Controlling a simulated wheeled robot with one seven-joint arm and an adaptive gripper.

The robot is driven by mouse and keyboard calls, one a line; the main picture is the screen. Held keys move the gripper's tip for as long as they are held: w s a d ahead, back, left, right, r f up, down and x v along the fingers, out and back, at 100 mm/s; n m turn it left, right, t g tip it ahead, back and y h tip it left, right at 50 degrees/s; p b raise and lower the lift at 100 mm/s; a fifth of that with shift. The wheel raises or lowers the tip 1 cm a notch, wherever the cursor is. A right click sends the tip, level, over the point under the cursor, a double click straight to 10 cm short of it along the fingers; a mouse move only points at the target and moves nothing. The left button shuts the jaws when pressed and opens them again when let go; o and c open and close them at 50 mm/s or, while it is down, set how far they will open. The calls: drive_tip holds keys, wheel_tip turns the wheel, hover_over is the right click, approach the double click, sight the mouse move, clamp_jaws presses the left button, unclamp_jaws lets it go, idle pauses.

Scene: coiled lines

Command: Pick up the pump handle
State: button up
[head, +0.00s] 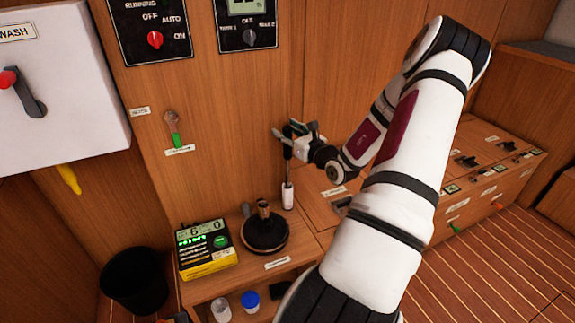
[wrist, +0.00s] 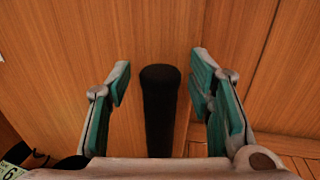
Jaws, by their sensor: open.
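My gripper (head: 291,133) is at the upper part of the bar in the head view. In the wrist view my gripper (wrist: 161,75) is open, with a gap between the bar and each teal finger pad. The bar's lower end is hidden in the wrist view.
A round black base with a short brown stub (head: 264,232) sits left of the bar. A yellow and black meter (head: 206,248) is beside it. A green-handled key-like item (head: 173,130) hangs on the wall. A black bin (head: 135,283) stands at lower left.

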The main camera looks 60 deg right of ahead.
clamp_jaws()
drive_tip(key=shift+r, duration=0.1)
drive_tip(key=shift+s+a+r+p, duration=0.1)
drive_tip(key=shift+s+r+p, duration=0.1)
drive_tip(key=shift+r+p, duration=0.55)
wheel_tip(320, 180, up, 10)
drive_tip(key=p, duration=0.8)
drive_tip(key=shift+r, duration=0.25)
drive_tip(key=w+a+p+v, duration=0.1)
drive_tip(key=a+v, duration=0.3)
drive_tip(key=v, duration=1.5)
drive_tip(key=shift+f+p, duration=0.35)
drive_tip(key=shift+p, duration=0.4)
drive_tip(key=shift+w+a+r, duration=0.1)
drive_tip(key=shift+w, duration=0.05)
